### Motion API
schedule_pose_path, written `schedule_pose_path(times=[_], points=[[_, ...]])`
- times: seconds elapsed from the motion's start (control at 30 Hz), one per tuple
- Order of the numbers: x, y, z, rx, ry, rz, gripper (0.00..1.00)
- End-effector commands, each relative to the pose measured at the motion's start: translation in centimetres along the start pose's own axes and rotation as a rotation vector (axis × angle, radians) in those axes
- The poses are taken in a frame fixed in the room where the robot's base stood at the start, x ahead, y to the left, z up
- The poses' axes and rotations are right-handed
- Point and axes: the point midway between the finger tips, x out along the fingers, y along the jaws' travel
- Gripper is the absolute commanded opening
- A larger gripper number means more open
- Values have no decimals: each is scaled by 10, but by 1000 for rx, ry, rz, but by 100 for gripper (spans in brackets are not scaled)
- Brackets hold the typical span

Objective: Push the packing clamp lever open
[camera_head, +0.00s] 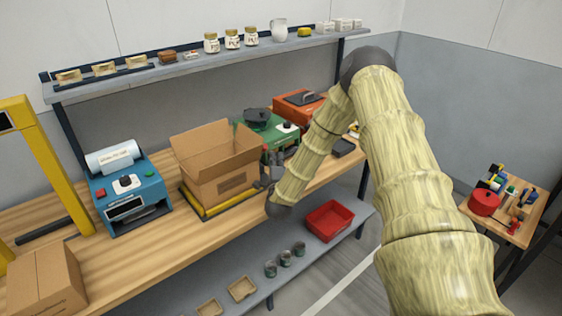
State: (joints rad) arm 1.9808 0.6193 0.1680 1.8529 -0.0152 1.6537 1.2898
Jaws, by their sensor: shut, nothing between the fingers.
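My gripper (272,160) is small and dark in the head view, at the right side of the open cardboard box (220,160) on the bench. Its fingers look close together, with nothing seen between them. A green device (284,132) with a black top part (257,116) stands just behind the gripper. An orange device (291,109) with a dark handle-like part (301,98) stands farther back. I cannot tell for sure which part is the packing clamp lever. My arm hides part of the bench to the right, and contact at the fingertips cannot be made out.
The box stands on a yellow-edged base (232,204) on the wooden bench (130,258). A blue machine (128,197) and a yellow frame (48,160) are to the left. A red bin (328,220) sits on the lower shelf. A shelf of jars (210,66) runs above.

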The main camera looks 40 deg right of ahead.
Motion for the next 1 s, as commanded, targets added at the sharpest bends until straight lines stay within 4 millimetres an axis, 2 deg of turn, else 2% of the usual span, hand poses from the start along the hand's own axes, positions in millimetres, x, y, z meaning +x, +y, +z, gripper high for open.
schedule_pose_path(times=[0.2, 0.63, 1.0], points=[[9, -1, 10, 0, -1, 0, 0], [11, -1, 12, -2, 0, 4, 0], [22, -10, 20, -73, 1, 99, 0]])
